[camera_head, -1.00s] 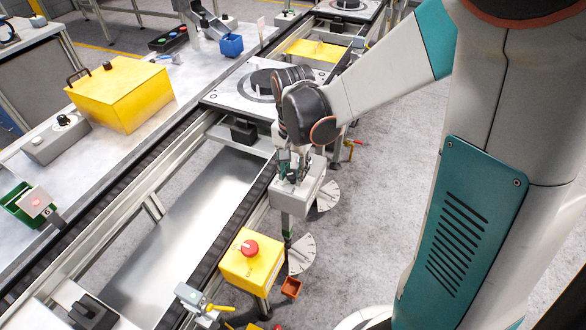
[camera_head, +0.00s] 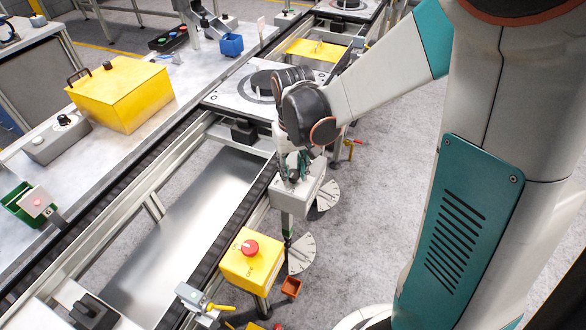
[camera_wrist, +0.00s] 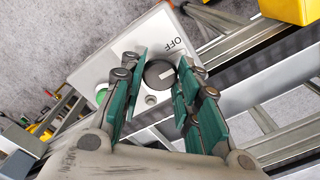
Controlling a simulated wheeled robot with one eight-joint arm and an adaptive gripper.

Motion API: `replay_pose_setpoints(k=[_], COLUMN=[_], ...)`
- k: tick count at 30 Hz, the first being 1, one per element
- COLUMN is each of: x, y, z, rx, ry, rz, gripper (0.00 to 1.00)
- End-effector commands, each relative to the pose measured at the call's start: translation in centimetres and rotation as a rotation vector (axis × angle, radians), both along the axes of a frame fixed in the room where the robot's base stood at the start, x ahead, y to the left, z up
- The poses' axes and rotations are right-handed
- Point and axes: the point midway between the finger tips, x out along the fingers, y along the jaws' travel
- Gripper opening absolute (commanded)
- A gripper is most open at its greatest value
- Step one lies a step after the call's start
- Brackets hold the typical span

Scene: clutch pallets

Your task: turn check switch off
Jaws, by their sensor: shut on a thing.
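The check switch is a dark round knob (camera_wrist: 160,73) with a pale pointer mark, on a light grey box (camera_wrist: 120,65) with "OFF" printed beside it. A green round part (camera_wrist: 101,96) sits on the same box. In the wrist view my gripper (camera_wrist: 162,60) has its teal fingers on either side of the knob, shut on it. In the head view my gripper (camera_head: 294,172) points down onto the top of the grey box (camera_head: 296,200), and the fingers hide the knob there.
A yellow box with a red button (camera_head: 250,247) stands just in front, beside the conveyor rail. Dial plates (camera_head: 301,254) and a small orange bin (camera_head: 291,287) are near it.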

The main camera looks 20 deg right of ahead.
Motion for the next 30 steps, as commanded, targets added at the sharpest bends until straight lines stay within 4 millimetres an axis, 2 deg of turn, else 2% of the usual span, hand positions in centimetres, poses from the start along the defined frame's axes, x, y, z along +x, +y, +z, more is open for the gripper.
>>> replay_pose_setpoints(k=[19, 20, 22, 30], x=[0.01, 0.01, 0.01, 0.00], y=[0.01, 0.01, 0.01, 0.00], z=[-0.01, -0.01, -0.01, 0.00], rx=[0.000, 0.000, 0.000, 0.000], ry=[0.000, 0.000, 0.000, 0.000], rz=[0.050, 0.050, 0.049, 0.049], gripper=[0.06, 0.37, 0.51, 0.51])
